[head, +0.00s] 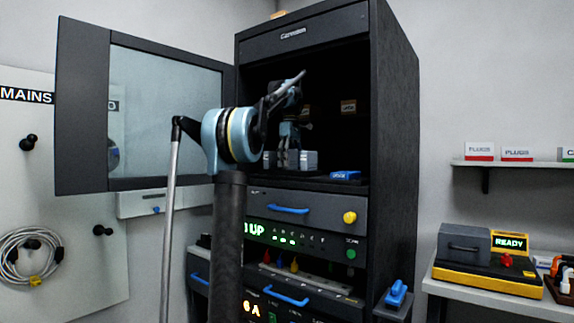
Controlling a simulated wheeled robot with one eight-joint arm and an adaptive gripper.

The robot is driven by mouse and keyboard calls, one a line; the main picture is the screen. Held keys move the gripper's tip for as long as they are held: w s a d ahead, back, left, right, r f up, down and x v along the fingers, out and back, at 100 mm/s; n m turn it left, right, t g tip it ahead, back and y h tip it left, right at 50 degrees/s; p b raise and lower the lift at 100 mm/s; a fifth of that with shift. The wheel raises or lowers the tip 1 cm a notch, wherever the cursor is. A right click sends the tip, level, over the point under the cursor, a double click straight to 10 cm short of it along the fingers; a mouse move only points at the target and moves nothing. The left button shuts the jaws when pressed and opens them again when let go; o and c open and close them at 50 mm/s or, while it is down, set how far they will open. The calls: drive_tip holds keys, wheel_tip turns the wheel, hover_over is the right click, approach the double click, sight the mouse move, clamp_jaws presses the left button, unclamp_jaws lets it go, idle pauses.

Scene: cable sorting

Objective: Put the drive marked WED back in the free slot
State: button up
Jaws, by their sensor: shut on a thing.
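My gripper (288,160) is inside the open dark cabinet (397,120), low above its shelf. It points down and is shut on a pale grey block (309,160), which shows on both sides of the fingers. No mark on this block can be read, so I cannot tell whether it is the drive marked WED. I also cannot tell whether it touches the shelf. A blue item (345,175) with a small pale label lies to its right at the shelf's front. My arm hides part of the cabinet's left side. No free slot can be made out from here.
The cabinet's glass door (82,110) stands open at left. Below are a drawer with a blue handle (288,209), a yellow knob (349,217) and a panel with green lights (285,238). A bench with a yellow-and-black device (488,278) stands at right.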

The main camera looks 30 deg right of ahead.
drive_tip(key=shift+f, duration=0.4)
idle(0.3)
drive_tip(key=o, duration=1.3)
drive_tip(key=shift+o, duration=1.3)
drive_tip(key=shift+r, duration=0.15)
